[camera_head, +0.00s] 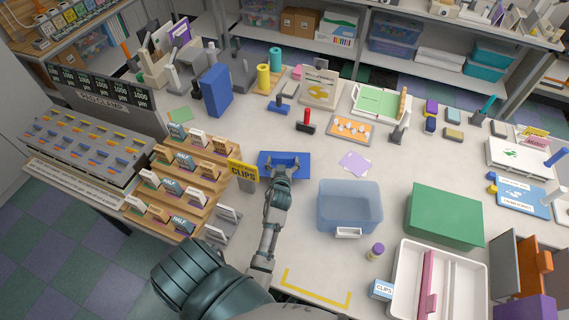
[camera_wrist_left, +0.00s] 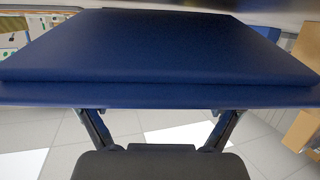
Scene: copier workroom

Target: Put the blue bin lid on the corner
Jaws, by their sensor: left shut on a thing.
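The blue bin lid (camera_head: 268,158) is a flat dark blue panel near the middle of the table, beside the yellow CLIPS sign. My left gripper (camera_head: 284,167) is shut on its near edge. In the left wrist view the lid (camera_wrist_left: 160,55) fills the upper half, its edge between the two fingers (camera_wrist_left: 160,112). I cannot tell whether the lid touches the table. The translucent blue bin (camera_head: 350,205) stands open to the right of my left arm. A yellow corner outline (camera_head: 318,297) is marked on the table's near side. My right gripper is not in view.
The CLIPS sign (camera_head: 243,171) and stepped wooden card rack (camera_head: 190,185) stand left of the lid. A red-handled stamp (camera_head: 306,122) is just behind it. A purple-capped bottle (camera_head: 375,252), green box (camera_head: 445,216) and white tray (camera_head: 408,275) are at right. The table between lid and bin is clear.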

